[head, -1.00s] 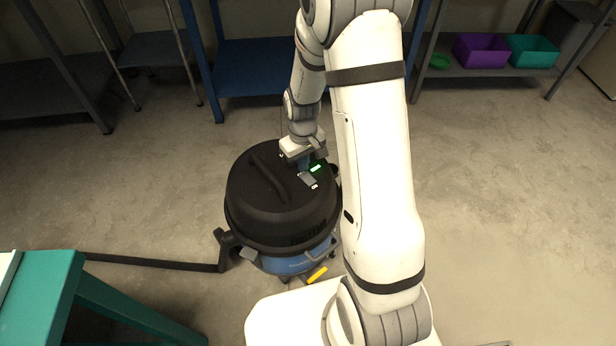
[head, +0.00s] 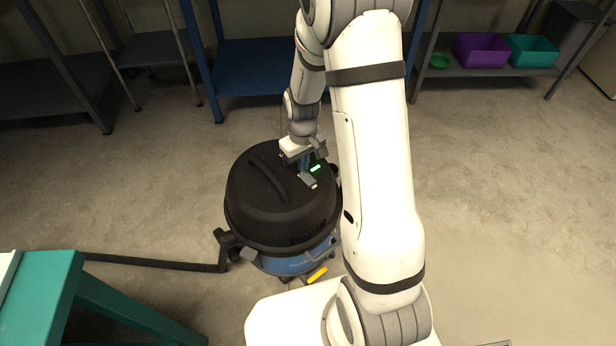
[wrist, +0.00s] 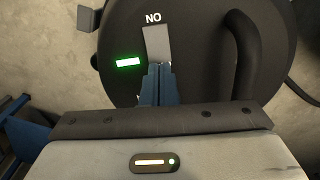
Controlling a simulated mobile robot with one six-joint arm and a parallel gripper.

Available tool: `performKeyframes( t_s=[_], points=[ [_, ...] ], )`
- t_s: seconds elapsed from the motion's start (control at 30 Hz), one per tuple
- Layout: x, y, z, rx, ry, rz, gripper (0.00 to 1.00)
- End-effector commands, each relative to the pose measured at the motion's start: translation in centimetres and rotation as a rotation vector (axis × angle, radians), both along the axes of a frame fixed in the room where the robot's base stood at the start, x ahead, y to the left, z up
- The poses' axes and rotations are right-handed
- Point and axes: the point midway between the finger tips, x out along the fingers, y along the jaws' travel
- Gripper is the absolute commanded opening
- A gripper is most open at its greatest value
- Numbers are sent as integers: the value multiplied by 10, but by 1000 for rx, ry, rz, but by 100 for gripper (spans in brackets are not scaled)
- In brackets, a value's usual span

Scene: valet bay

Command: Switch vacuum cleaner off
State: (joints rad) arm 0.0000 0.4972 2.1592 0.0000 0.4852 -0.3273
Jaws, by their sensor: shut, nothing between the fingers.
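The vacuum cleaner (head: 262,215) stands on the floor, with a black domed lid and a blue body. On its lid is a grey switch (head: 308,180), which also shows in the wrist view (wrist: 157,42). A label at the switch's far end in the wrist view reads as an upside-down ON. A green indicator (wrist: 128,63) beside the switch is lit. My gripper (head: 304,168) is above the lid, pointing down. Its blue fingers (wrist: 156,72) are shut and empty, with the tips over the switch's near end, hiding it. I cannot tell whether they touch.
A black handle (wrist: 245,50) arches over the lid beside the switch. A dark hose (head: 150,262) runs left along the floor. A teal table (head: 45,290) stands at the lower left. Shelves line the back, with a purple bin (head: 481,50) and a teal bin (head: 533,50).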

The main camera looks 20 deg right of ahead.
Motion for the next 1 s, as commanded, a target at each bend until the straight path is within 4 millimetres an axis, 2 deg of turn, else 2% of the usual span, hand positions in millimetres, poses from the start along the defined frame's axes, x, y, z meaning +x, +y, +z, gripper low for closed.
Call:
performKeyframes(
  t_s=[1.0],
  points=[
    [0,0,-16,0,0,1,0]
  ],
)
